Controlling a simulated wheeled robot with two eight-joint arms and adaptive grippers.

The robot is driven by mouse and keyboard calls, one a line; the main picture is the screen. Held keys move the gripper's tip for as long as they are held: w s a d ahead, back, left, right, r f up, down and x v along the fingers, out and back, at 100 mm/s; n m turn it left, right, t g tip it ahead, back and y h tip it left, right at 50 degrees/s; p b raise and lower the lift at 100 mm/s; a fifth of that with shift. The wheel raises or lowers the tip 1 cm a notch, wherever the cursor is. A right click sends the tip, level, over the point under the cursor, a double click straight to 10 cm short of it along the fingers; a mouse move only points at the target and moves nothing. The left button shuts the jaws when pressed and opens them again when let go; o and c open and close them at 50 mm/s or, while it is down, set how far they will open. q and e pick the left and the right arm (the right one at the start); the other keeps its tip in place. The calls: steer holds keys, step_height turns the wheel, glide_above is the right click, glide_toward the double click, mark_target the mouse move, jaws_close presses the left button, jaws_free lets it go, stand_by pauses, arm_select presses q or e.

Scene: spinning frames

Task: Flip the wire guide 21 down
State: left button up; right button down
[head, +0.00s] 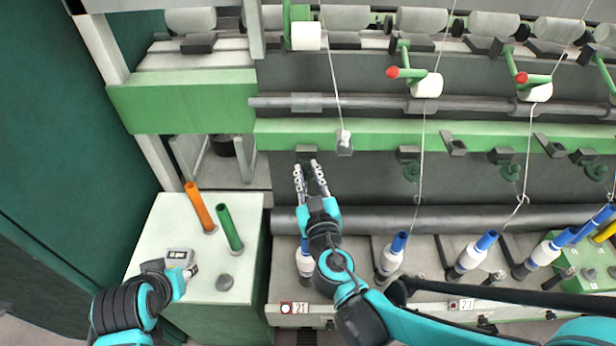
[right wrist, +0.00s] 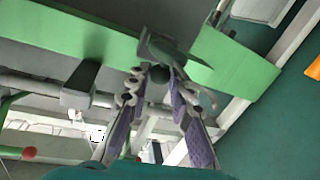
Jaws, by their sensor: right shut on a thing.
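Wire guide 21 (head: 307,150) is a small dark bracket on the green rail, above the label 21 (head: 301,308). My right gripper (head: 309,164) reaches up from below, with its fingertips at the guide. In the right wrist view the guide (right wrist: 165,48) shows as a grey-green bracket, and the fingertips (right wrist: 158,78) close around a dark rounded part under it. Fingers hide part of the guide, so its exact tilt is unclear. My left gripper (head: 190,270) is low over the pale cabinet top, its finger gap too small to read.
Other wire guides (head: 409,153) line the green rail (head: 380,135) to the right. Orange (head: 200,208) and green (head: 229,227) tubes stand on the cabinet (head: 165,235). Bobbins (head: 391,258) stand below.

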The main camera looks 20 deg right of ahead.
stand_by(0.4)
steer(key=c, duration=1.3)
jaws_free()
steer(key=shift+c, duration=0.2)
step_height(320, 180, up, 10)
